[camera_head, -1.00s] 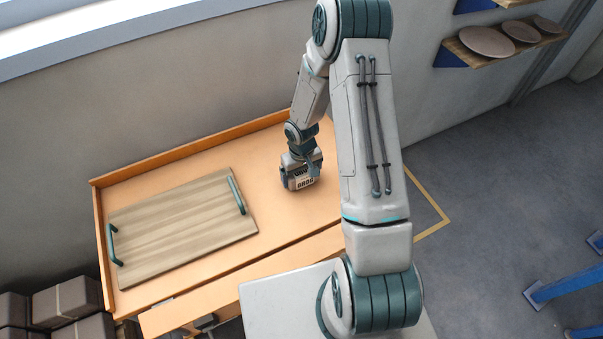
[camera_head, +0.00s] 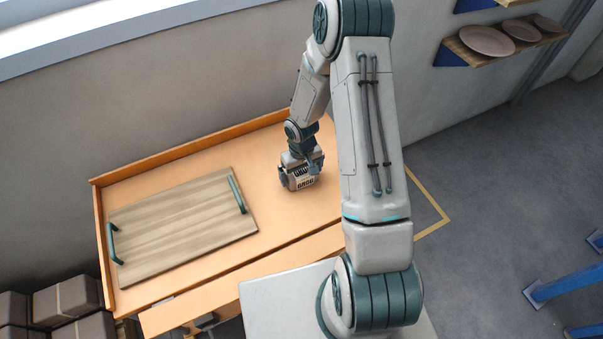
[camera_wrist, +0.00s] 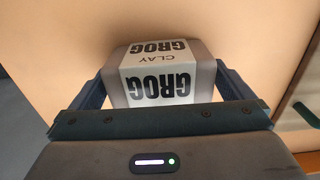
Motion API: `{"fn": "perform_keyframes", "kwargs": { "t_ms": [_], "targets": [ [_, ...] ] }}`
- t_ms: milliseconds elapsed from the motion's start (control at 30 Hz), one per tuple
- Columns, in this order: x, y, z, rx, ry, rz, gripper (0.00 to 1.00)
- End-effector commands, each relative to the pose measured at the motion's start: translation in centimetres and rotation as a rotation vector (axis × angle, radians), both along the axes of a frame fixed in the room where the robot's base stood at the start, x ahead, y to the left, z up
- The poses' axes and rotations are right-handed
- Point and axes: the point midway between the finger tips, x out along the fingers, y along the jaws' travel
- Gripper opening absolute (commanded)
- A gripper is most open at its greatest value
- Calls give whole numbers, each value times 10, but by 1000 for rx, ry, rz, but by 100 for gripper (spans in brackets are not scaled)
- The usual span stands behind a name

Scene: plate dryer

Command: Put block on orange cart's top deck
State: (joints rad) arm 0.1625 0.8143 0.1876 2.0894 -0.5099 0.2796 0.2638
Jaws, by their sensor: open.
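The block (camera_head: 302,182), a grey packet with a white label reading "CLAY GROG", stands on the top deck of the orange cart (camera_head: 285,215), right of the wooden tray. My gripper (camera_head: 302,170) is at the block from above. In the wrist view my gripper (camera_wrist: 162,88) is open, with one finger on each side of the block (camera_wrist: 160,68). A narrow gap seems to show beside the block, but finger contact is hard to judge. The block's lower part is hidden in the wrist view.
A wooden tray (camera_head: 180,225) with two green handles lies on the deck's left part. A raised rim (camera_head: 190,148) runs along the deck's back edge. Dark boxes (camera_head: 68,300) are stacked at lower left. Plates (camera_head: 487,40) rest on a wall shelf at upper right.

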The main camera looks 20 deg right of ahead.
Motion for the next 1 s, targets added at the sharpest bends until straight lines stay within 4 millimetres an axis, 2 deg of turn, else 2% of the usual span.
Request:
{"fn": "perform_keyframes", "kwargs": {
  "t_ms": [400, 833, 1000],
  "targets": [
    [0, -1, 76, -1, -3, -2, 100],
    [-3, -2, 124, -15, -10, -3, 100],
    [-17, -8, 171, -62, -50, -23, 100]
  ]
}}
